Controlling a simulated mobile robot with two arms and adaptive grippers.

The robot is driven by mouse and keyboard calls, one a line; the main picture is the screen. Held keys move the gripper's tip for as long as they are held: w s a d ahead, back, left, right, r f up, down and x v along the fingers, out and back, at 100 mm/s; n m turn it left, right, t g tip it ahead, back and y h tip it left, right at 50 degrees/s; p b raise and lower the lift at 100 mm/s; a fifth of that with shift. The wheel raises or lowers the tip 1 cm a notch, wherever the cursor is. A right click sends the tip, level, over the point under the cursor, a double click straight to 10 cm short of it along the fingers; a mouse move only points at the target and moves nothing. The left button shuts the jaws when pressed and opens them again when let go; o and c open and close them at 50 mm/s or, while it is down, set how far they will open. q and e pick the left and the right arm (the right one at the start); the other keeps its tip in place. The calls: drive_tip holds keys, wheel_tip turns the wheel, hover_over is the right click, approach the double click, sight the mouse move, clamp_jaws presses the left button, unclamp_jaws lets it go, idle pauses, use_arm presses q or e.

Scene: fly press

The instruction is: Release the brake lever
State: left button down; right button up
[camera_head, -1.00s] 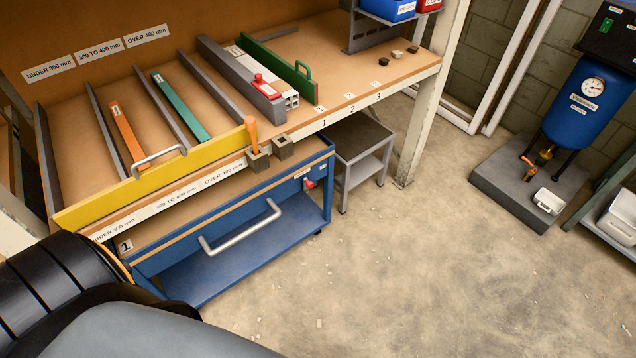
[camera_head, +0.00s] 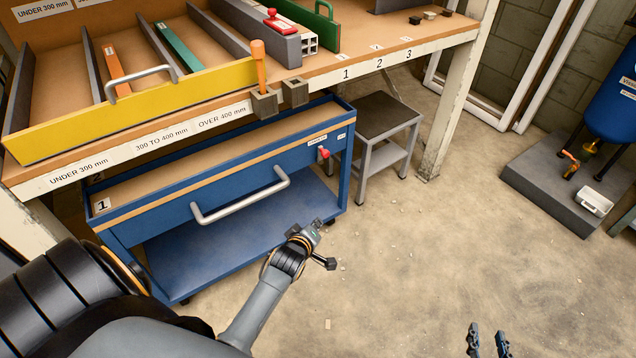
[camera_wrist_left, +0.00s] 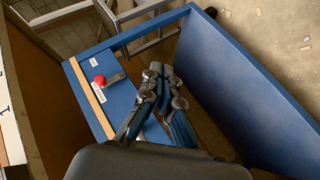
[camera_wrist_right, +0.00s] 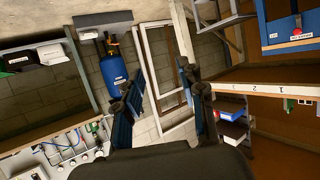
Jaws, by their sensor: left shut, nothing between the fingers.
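The brake lever with its red knob (camera_head: 323,152) is at the right end of the blue trolley (camera_head: 160,211), beside a small white label. In the left wrist view the red knob (camera_wrist_left: 99,79) shows on the blue end panel, left of the fingers. My left gripper (camera_head: 316,226) is in front of the trolley, below the lever in the head view and apart from it. Its fingers (camera_wrist_left: 162,76) are together and empty. My right gripper (camera_head: 488,340) is at the bottom edge over the floor. Its fingers (camera_wrist_right: 160,95) are apart and empty.
The trolley's silver handle (camera_head: 240,198) sticks out at its front. A workbench (camera_head: 60,176) with a yellow rail (camera_head: 150,102) stands above and behind. A small stool (camera_head: 384,119) stands right of the trolley. The concrete floor (camera_head: 440,240) on the right is open.

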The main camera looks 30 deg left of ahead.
use_arm(q)
drive_tip(key=w+a+r+n+t+y+b, duration=0.2)
drive_tip(key=a+r+n+b, duration=0.3)
drive_tip(key=r, duration=0.6)
drive_tip(key=shift+w+a+n+t+y+b, duration=0.35)
drive_tip(key=shift+a+n+y, duration=0.25)
drive_tip(key=shift+a+n, duration=0.35)
use_arm(e)
wheel_tip(320, 180, up, 14)
drive_tip(key=s+t+y, duration=0.1)
drive_tip(key=t, duration=0.3)
drive_tip(key=shift+r, duration=0.2)
use_arm(q)
drive_tip(key=shift+f+t, duration=0.1)
drive_tip(key=shift+t, duration=0.15)
use_arm(e)
drive_tip(key=shift+a+t, duration=0.1)
drive_tip(key=shift+t, duration=0.2)
